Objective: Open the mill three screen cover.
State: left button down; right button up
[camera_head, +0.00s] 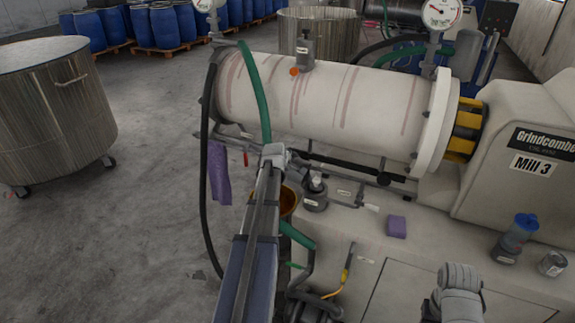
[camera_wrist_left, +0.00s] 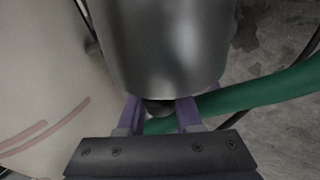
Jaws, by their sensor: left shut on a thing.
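Mill three (camera_head: 330,95), a pale cylinder with reddish streaks, lies across the head view; its sign (camera_head: 533,165) reads "Mill 3". My left arm reaches up to the mill's lower left side, with the left gripper (camera_head: 272,152) in front of it. In the left wrist view my purple-sided fingers (camera_wrist_left: 160,112) are shut on a small dark part (camera_wrist_left: 160,106) under a smooth grey metal cylinder (camera_wrist_left: 170,45). I cannot tell for sure whether this is the screen cover. The fingers hide most of the held part. My right gripper's fingers are not in view.
A green hose (camera_head: 257,90) and a black hose (camera_head: 204,150) run close beside my left arm. A purple cloth (camera_head: 219,172) hangs left. A purple block (camera_head: 396,227), a blue-topped bottle (camera_head: 516,235) and a can (camera_head: 551,264) stand on the mill base. A steel vat (camera_head: 55,120) stands left; floor between is clear.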

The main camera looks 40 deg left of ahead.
pick_arm(q)
jog(key=c, duration=0.6)
grip_release()
jog(key=p+v, duration=0.5)
jog(key=v, duration=0.3)
